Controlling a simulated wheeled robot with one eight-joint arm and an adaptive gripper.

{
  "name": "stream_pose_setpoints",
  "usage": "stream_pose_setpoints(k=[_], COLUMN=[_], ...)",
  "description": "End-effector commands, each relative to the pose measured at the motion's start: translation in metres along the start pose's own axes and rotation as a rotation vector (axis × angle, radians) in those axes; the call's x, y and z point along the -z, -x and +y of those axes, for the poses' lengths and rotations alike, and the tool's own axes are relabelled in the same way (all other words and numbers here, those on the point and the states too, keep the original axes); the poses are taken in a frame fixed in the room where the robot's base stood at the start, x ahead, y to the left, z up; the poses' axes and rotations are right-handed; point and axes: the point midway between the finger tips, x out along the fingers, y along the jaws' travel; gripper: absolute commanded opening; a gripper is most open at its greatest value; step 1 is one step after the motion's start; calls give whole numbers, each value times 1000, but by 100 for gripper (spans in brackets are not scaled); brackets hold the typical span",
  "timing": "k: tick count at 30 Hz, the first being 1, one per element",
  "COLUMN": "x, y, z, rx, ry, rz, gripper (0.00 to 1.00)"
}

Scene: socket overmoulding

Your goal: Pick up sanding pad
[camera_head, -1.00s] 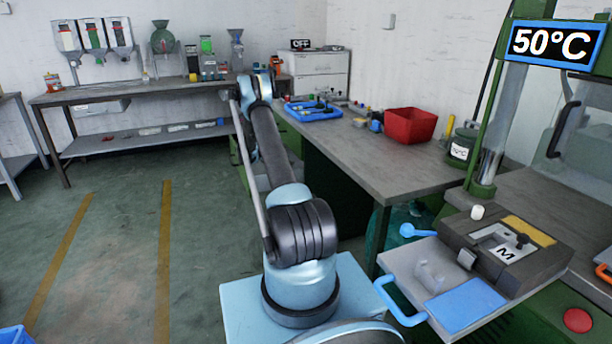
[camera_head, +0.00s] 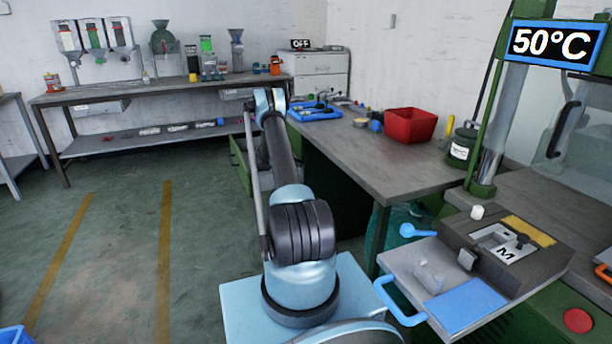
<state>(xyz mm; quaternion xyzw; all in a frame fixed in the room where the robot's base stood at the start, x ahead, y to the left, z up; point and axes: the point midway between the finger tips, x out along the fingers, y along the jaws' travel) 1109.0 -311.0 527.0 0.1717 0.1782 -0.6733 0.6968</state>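I cannot pick out a sanding pad for certain; small items on the bench beside the blue tray (camera_head: 318,116) are too small to tell apart. My arm reaches away from the camera toward the left end of this bench. Its far end is hidden behind its own links, so my gripper does not show, nor does anything it may hold.
A red bin (camera_head: 410,126) stands on the grey bench (camera_head: 395,172), with a labelled pot (camera_head: 461,148) to its right. A press with a mould (camera_head: 508,250) and a blue-handled tray (camera_head: 402,262) is at right.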

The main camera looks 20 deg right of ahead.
Motion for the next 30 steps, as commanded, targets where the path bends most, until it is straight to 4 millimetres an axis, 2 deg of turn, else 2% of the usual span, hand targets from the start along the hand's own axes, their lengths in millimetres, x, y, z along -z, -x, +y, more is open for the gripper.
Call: stream_pose_setpoints(k=[3, 9, 15, 26, 30], x=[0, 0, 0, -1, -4], y=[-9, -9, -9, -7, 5], z=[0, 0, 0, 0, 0], rx=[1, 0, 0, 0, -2], ry=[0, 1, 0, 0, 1], rz=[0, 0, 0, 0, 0], gripper=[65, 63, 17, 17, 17])
